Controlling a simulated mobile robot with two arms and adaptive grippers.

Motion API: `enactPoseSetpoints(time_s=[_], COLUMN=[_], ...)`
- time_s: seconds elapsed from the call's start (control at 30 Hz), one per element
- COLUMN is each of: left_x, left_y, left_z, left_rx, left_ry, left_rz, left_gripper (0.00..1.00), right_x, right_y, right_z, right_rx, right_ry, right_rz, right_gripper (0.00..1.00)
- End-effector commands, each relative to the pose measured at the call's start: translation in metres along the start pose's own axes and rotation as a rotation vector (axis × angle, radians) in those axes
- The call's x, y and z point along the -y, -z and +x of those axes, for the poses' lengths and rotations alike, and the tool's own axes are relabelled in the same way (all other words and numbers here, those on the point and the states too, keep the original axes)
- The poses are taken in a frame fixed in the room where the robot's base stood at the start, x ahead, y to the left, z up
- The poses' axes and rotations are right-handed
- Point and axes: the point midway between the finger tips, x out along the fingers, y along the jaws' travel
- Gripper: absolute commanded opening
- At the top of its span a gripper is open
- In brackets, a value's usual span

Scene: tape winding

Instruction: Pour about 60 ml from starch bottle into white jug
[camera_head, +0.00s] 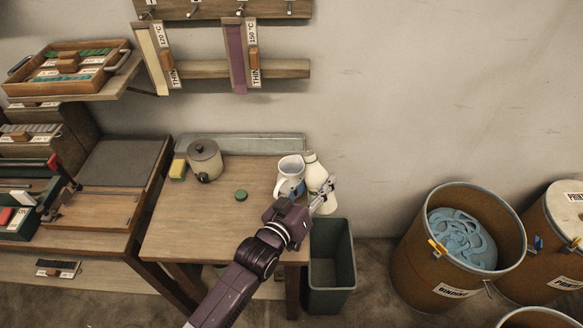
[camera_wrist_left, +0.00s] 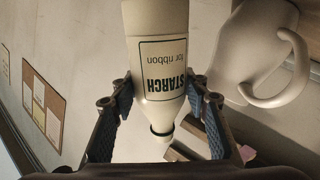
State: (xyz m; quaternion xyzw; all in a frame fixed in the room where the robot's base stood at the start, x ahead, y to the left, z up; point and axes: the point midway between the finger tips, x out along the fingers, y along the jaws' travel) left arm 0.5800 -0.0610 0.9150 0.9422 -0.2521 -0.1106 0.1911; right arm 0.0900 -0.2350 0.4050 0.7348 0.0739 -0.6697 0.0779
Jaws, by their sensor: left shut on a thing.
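The white starch bottle (camera_head: 314,172) is at the right end of the wooden table, close beside the white jug (camera_head: 290,178). My left gripper (camera_head: 325,192) is shut on the bottle. In the left wrist view the bottle (camera_wrist_left: 158,65) is between the two fingers, its label reading upside down in that picture. The jug (camera_wrist_left: 252,45) is beside it there, its handle showing. In the head view the bottle looks about upright with its neck up. My right gripper is not in view.
A green round cap-like piece (camera_head: 241,195) lies on the table (camera_head: 190,235). A grey lidded pot (camera_head: 205,160) and a yellow sponge (camera_head: 178,169) stand at the back left. A green bin (camera_head: 332,268) is on the floor at right. The front left of the table is clear.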

Motion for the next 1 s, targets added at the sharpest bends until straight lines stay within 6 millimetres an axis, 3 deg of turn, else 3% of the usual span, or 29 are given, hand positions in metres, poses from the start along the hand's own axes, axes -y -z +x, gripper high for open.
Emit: enactPoseSetpoints(time_s=[0.03, 0.23, 0.6, 1.0], left_x=[0.004, 0.012, 0.0, -0.001], left_y=[-0.011, -0.033, -0.019, -0.017], left_z=[0.002, 0.004, 0.001, 0.001], left_rx=[-0.007, -0.028, -0.111, -0.119], left_ry=[-0.001, -0.001, -0.001, -0.001], left_rz=[0.016, 0.095, 0.405, 0.432], left_gripper=[0.08, 0.08, 0.08, 0.08], right_x=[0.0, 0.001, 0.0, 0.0], right_y=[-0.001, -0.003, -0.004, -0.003], right_z=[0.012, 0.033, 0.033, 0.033], right_rx=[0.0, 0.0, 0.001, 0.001], right_ry=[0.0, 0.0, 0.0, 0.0], right_rz=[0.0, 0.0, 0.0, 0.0], right_gripper=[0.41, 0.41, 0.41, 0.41])
